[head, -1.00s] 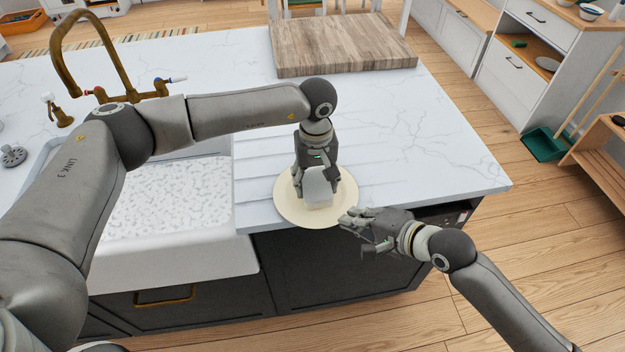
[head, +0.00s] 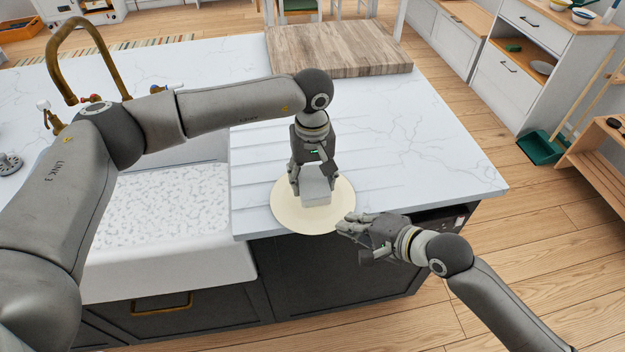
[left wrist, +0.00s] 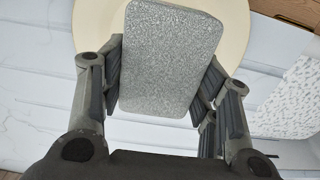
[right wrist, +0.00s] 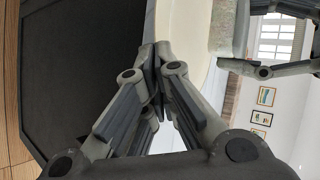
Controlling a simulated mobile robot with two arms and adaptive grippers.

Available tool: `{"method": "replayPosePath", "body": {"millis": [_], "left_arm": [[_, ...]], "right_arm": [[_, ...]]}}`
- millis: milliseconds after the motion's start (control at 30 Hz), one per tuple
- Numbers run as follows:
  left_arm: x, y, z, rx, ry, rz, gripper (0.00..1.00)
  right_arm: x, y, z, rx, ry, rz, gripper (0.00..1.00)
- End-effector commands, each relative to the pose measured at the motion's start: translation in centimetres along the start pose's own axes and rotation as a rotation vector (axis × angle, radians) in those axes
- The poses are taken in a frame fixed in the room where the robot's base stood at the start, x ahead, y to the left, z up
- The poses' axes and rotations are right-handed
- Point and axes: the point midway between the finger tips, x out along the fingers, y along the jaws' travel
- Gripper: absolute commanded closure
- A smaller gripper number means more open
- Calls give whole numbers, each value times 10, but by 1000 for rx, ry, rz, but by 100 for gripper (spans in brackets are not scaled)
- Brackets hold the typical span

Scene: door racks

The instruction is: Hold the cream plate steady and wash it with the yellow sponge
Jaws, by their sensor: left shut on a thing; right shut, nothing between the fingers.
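The cream plate (head: 284,212) lies at the front edge of the white counter, and its near rim sticks out past the edge. My left gripper (head: 313,180) points down over the plate and is shut on the sponge (head: 317,188). The sponge's visible broad face looks speckled grey, not yellow, in the left wrist view (left wrist: 170,60). It is over the plate; whether its underside touches is hidden. My right gripper (head: 350,224) is shut and empty at the plate's near right rim. In the right wrist view the plate (right wrist: 183,28) shows beside its fingertips (right wrist: 155,55).
A sink (head: 165,250) with a brass tap (head: 75,50) lies left of the plate. A wooden board (head: 340,48) lies at the back of the counter. The counter (head: 420,140) right of the plate is clear. Dark cabinet fronts (head: 330,265) stand below.

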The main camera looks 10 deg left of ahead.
Motion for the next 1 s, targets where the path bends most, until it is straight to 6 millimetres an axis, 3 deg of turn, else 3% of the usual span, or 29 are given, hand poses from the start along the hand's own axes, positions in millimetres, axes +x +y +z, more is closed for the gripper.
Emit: {"method": "replayPosePath", "body": {"millis": [100,367,733,867,1000], "left_arm": [[0,0,0,0,0,0,82],[0,0,0,0,0,0,82],[0,0,0,0,0,0,82],[0,0,0,0,0,0,82],[0,0,0,0,0,0,82]], "right_arm": [[0,0,0,-1,0,-1,100],[0,0,0,0,0,-1,70],[-5,1,0,0,1,1,70],[-23,1,-1,-2,2,1,70],[-54,2,-1,-2,2,3,70]]}}
